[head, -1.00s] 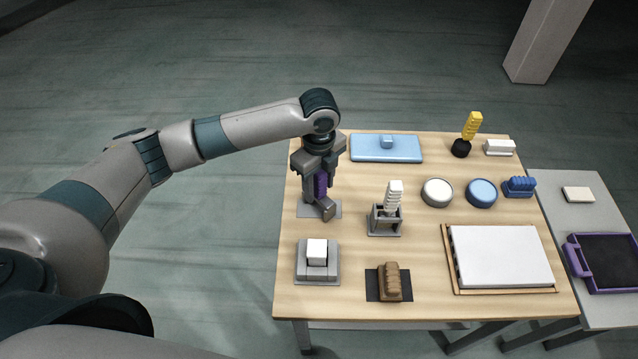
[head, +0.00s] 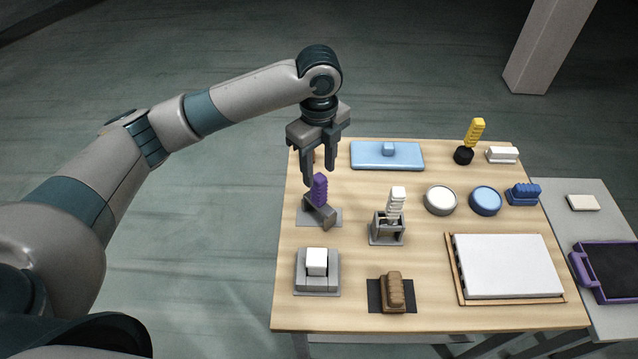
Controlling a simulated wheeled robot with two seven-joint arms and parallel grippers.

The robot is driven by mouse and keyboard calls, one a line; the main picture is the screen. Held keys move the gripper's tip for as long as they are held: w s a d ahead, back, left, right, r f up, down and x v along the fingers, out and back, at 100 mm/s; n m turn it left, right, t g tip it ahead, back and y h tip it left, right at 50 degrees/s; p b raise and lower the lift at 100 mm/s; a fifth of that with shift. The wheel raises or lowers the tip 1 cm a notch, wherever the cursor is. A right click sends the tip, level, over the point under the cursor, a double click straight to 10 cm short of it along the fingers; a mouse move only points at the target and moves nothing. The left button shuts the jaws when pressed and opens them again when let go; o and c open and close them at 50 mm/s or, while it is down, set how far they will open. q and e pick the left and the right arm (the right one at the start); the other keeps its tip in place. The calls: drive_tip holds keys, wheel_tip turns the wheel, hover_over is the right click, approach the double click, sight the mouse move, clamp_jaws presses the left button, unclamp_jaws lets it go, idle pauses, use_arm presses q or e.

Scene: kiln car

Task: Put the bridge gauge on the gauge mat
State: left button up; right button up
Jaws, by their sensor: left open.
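The bridge gauge, which I take to be the grey bar (head: 321,214) with an upright purple handle (head: 319,189), stands on a flat grey mat (head: 334,222) at the left of the table. I take this mat to be the gauge mat. The bar lies diagonally across it, and part of the mat is hidden under it. My left gripper (head: 320,178) is open and empty, its fingers pointing down just above and behind the purple handle. The handle appears free of the fingers. My right gripper is out of view.
A grey holder (head: 386,231) with a white-handled tool stands right of the mat. A grey block with a white top (head: 317,263) and a brown brush-like piece (head: 393,291) are in front. A blue tray (head: 370,156) lies behind. A small brownish thing beside the gripper is mostly hidden.

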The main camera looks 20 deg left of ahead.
use_arm(q)
drive_tip(key=shift+r, duration=1.6)
